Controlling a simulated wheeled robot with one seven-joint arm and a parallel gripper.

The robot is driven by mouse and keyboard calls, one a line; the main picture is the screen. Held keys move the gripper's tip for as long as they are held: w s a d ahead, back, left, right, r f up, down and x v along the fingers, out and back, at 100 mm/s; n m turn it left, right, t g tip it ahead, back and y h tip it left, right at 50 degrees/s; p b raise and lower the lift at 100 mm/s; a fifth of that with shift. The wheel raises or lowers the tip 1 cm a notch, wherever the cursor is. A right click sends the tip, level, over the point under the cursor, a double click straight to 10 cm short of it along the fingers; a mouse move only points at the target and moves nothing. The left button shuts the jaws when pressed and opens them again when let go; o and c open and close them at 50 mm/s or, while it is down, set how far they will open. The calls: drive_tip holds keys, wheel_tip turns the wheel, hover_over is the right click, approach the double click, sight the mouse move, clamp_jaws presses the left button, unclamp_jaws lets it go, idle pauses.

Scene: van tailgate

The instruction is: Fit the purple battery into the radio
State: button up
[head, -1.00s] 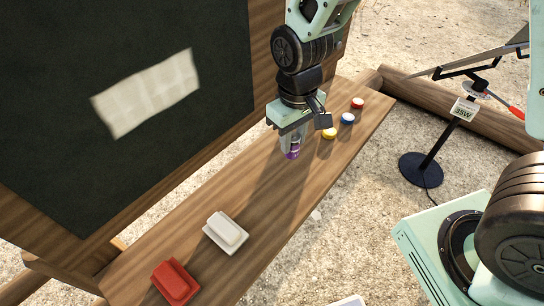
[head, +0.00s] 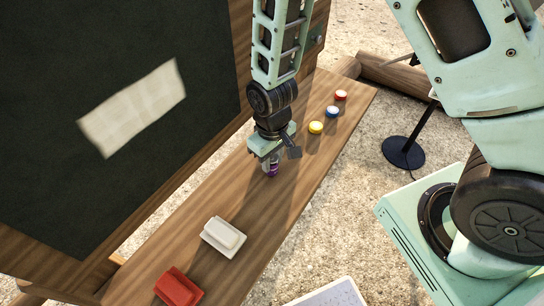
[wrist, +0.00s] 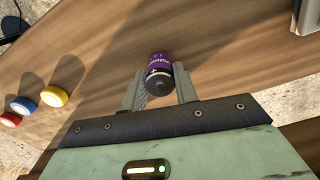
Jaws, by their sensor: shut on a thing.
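My gripper (head: 271,164) is shut on the purple battery (head: 273,171) and holds it over the wooden tailgate board. In the wrist view, the battery (wrist: 159,62) stands between the two fingers of my gripper (wrist: 160,78), with its dark end toward the camera. A white block-shaped case (head: 223,237) with a raised part lies on the board, nearer than the gripper. A red case (head: 179,287) of similar shape lies nearer still. I cannot tell for sure which of these is the radio.
Yellow (head: 316,127), blue (head: 332,111) and red (head: 341,95) round-topped items stand behind the gripper on the wooden board (head: 195,215). A dark panel (head: 60,150) rises at left. A pale flat surface (head: 335,293) shows at bottom. The board between gripper and white case is clear.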

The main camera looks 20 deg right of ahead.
drive_tip(key=shift+f, duration=0.2)
drive_tip(key=shift+f, duration=0.15)
drive_tip(key=o, duration=1.1)
drive_tip(key=shift+c, duration=0.2)
